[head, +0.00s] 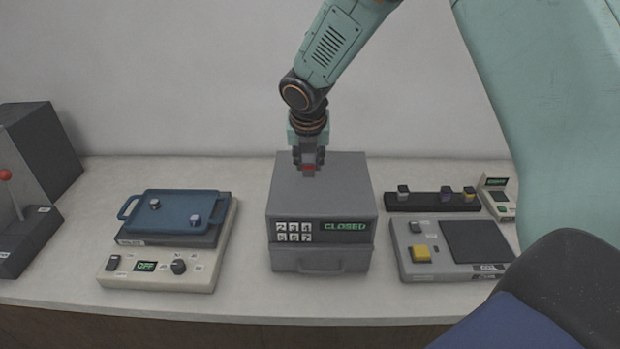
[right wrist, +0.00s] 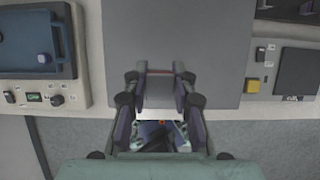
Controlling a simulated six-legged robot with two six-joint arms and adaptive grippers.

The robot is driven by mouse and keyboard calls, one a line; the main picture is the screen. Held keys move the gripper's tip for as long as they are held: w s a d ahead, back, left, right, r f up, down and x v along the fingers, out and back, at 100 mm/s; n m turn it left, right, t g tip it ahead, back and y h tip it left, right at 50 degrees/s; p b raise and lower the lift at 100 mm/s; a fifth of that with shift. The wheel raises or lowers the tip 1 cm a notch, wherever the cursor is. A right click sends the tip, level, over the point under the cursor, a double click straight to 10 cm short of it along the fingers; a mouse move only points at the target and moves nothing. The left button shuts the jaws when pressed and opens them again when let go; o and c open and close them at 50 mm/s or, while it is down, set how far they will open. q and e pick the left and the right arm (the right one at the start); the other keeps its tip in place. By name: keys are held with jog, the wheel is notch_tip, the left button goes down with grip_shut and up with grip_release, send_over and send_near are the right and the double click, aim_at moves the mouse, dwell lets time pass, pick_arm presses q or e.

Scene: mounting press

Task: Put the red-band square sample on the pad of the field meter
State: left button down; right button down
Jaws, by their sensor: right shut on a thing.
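My right gripper (head: 308,160) hangs above the top of the grey box in the middle of the head view. It is shut on a small piece with a red band (head: 308,168), which fits the red-band square sample. At the right stands a grey device with a dark square pad (head: 478,240) and a yellow button. Behind it is a small pale device (head: 498,198) with a green display. I cannot read which is the field meter. My left gripper is not in view.
The grey box (head: 320,238) shows "CLOSED" and a keypad. A black rack (head: 425,200) with several small pieces stands behind the grey device. A blue tray (head: 172,212) sits on an "OFF" device at left. Counter between them is clear.

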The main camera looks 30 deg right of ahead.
aim_at(308, 175)
notch_tip(308, 175, down, 6)
jog(key=shift+w+d+r+b, duration=0.1)
jog(key=shift+r+b, duration=0.05)
jog(key=shift+b, duration=0.2)
jog(key=c, duration=1.1)
grip_release()
